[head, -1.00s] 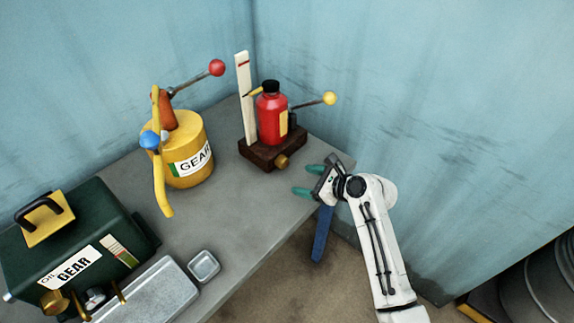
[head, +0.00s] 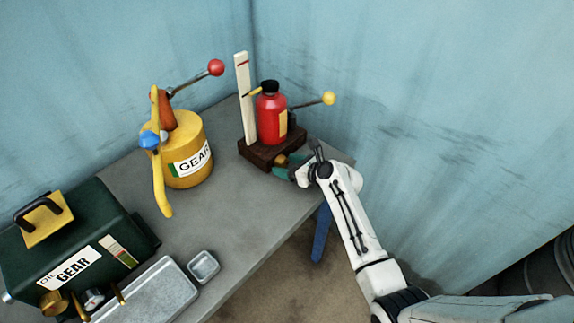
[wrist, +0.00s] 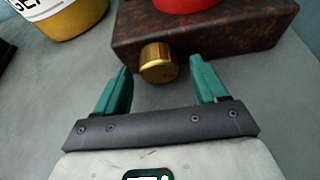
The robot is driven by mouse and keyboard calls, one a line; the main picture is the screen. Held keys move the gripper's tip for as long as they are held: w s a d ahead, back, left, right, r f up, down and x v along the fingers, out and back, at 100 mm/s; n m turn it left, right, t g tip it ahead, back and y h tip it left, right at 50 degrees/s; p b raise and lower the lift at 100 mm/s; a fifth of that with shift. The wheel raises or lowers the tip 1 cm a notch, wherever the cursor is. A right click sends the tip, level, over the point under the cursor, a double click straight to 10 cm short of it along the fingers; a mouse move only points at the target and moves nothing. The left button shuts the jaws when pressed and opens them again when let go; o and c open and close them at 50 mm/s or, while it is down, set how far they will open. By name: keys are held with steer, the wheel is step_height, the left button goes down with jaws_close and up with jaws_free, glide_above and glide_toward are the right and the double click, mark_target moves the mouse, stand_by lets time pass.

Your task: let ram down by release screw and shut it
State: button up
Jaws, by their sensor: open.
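The red bottle jack (head: 271,118) stands upright on a dark brown base block (head: 258,152) at the back corner of the table. A brass release screw (wrist: 159,63) sticks out of the block's front face; in the head view it is partly hidden by my gripper (head: 289,171). In the wrist view my gripper (wrist: 165,88) has its two green fingers apart, one to each side of the screw and a little short of it. Nothing is between the fingers but the screw's near end, and I see no contact. A white scale board (head: 243,95) with a red mark stands beside the jack.
A yellow GEAR can (head: 187,150) with a red-knobbed lever stands left of the jack. A yellow-knobbed lever (head: 318,101) points right from the jack. A green oil box (head: 75,240), a metal tray (head: 150,295) and a small dish (head: 204,266) lie nearer. Corrugated walls close the back.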

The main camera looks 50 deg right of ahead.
steer(key=shift+w+f, duration=0.15)
steer(key=shift+w, duration=0.1)
steer(key=shift+c, duration=0.3)
steer(key=c, duration=1)
steer(key=shift+a+n+h+p, duration=0.15)
steer(key=shift+n+h+p, duration=0.2)
steer(key=shift+p, duration=0.25)
steer(key=shift+n+h+p, duration=0.35)
steer(key=shift+n+h, duration=0.1)
steer(key=shift+n, duration=0.2)
steer(key=o, duration=1.1)
steer(key=shift+c, duration=0.2)
